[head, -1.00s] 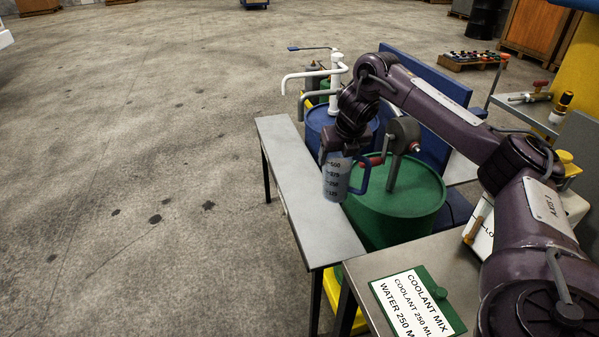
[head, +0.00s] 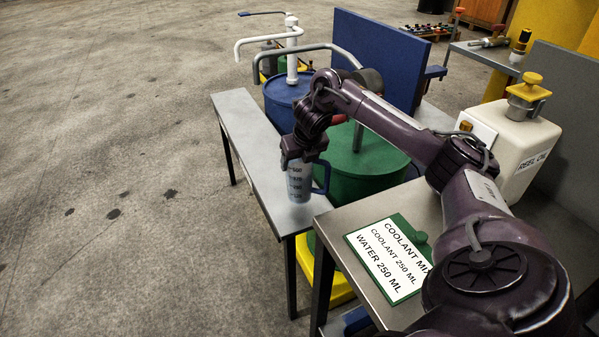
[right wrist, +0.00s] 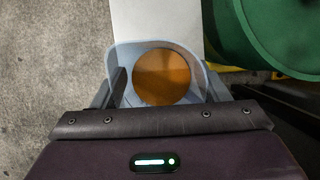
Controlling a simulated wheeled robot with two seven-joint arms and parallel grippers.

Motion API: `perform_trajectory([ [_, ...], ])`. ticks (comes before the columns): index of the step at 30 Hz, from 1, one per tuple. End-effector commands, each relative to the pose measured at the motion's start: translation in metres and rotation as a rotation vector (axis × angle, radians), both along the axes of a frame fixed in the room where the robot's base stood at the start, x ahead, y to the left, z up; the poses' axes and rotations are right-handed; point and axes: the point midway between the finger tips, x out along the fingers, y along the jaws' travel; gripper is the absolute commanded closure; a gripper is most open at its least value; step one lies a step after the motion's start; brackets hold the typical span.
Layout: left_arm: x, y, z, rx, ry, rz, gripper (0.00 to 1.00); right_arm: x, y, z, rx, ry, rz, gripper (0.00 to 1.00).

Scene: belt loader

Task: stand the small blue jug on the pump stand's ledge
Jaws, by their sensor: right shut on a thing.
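The small jug (head: 298,183) is translucent with dark measuring marks and a blue handle on its right side. My right gripper (head: 300,161) is shut on its upper part and holds it upright. In the right wrist view the jug (right wrist: 203,85) shows from above between the fingers, with orange-brown liquid inside. The pump stand's ledge (head: 243,125) is a long, narrow grey top in front of the drums. The jug appears over its near part, close to the green drum; I cannot tell whether its base touches. My left gripper is not in view.
The green drum (head: 355,160) and blue drum (head: 283,112) with a white pump (head: 291,55) stand behind the ledge. A grey bench (head: 350,210) at near right bears a coolant-mix sign (head: 385,262) and white oil container (head: 520,150). The ledge's far part is bare; floor is open left.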

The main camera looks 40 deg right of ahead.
Motion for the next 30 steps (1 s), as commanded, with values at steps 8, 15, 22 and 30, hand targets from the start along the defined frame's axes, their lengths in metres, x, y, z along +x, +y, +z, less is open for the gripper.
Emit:
perform_trajectory([
  [8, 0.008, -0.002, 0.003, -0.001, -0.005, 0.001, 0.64, 0.0, 0.0, -0.037, 0.0, 0.001, 0.0, 0.85],
  [15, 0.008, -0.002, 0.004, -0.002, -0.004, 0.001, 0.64, 0.0, 0.0, -0.039, 0.001, -0.001, -0.001, 0.85],
  [22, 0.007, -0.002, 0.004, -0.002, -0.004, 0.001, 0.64, 0.0, 0.0, -0.04, 0.0, 0.001, 0.0, 0.1],
  [30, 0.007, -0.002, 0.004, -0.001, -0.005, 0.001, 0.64, -0.001, 0.0, -0.039, 0.0, 0.001, 0.0, 0.1],
])
